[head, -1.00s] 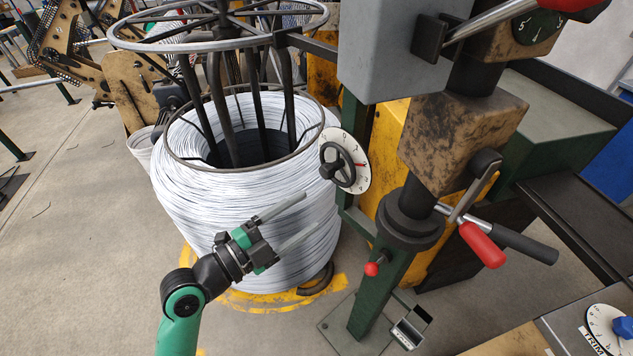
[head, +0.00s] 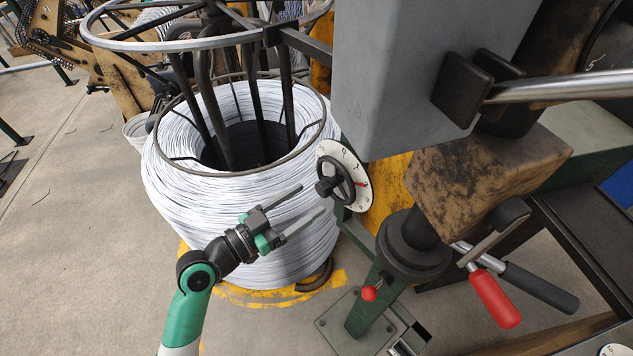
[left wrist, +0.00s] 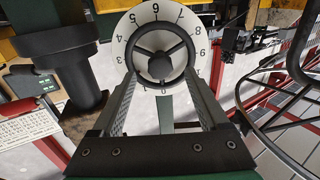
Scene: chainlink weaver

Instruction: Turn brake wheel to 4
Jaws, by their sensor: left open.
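The brake wheel (head: 325,187) is a small black three-spoke handwheel in front of a round white numbered dial (head: 352,160), beside the wire coil. In the left wrist view the wheel (left wrist: 160,66) faces me, with the dial (left wrist: 126,32) behind it. A red mark shows on the dial in the head view; the reading is not clear. My left gripper (head: 312,199) is open and empty, its fingers pointing at the wheel from the lower left. In the left wrist view its fingertips (left wrist: 160,80) flank the wheel's lower part; contact cannot be told. My right gripper is out of view.
A large coil of white wire (head: 230,225) stands close behind my left gripper, under a metal ring (head: 110,40). A grey box (head: 400,90) hangs above right of the wheel. A green post with a red knob (head: 369,293) and a red-handled lever (head: 494,298) stand right.

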